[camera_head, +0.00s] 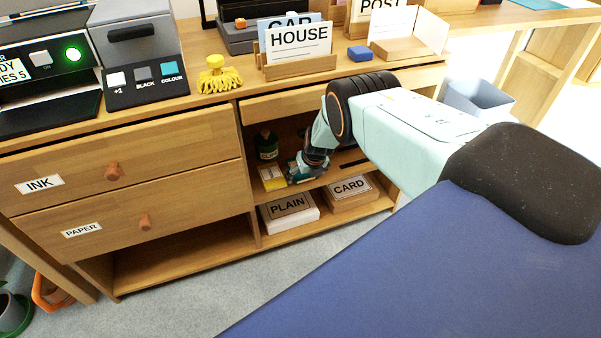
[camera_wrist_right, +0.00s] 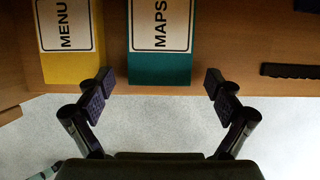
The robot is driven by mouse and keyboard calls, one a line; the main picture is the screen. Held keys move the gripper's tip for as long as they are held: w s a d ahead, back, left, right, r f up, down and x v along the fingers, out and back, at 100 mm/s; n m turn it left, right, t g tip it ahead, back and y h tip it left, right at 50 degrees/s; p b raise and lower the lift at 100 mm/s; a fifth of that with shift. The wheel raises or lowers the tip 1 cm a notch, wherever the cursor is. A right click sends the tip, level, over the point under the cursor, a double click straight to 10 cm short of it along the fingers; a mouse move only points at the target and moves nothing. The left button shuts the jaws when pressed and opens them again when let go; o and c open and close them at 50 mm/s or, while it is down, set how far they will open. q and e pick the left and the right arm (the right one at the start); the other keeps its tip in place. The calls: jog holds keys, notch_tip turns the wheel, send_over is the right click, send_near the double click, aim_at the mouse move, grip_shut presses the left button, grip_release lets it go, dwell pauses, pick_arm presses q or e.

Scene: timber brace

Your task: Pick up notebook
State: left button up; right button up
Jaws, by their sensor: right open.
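Two labelled, book-like items lie on the middle shelf (camera_head: 332,178) of the desk. A teal one marked MAPS (camera_wrist_right: 160,70) and a yellow one marked MENU (camera_wrist_right: 70,68) show in the right wrist view. In the head view the yellow one (camera_head: 273,183) is partly in sight, and the teal one is largely behind my gripper. Which one is the notebook I cannot tell. My right gripper (camera_wrist_right: 160,88) is open and empty, its fingers either side of the teal item's near end, apart from it. It also reaches into the shelf in the head view (camera_head: 306,172). My left gripper is out of view.
A dark bottle (camera_head: 267,145) stands behind the yellow item. A black bar (camera_wrist_right: 290,70) lies right of the teal item. Boxes marked PLAIN (camera_head: 288,212) and CARD (camera_head: 348,192) sit below. The desktop above holds a HOUSE sign (camera_head: 298,42).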

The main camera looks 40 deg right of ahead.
jog(key=shift+c, duration=0.4)
jog(key=c, duration=1.2)
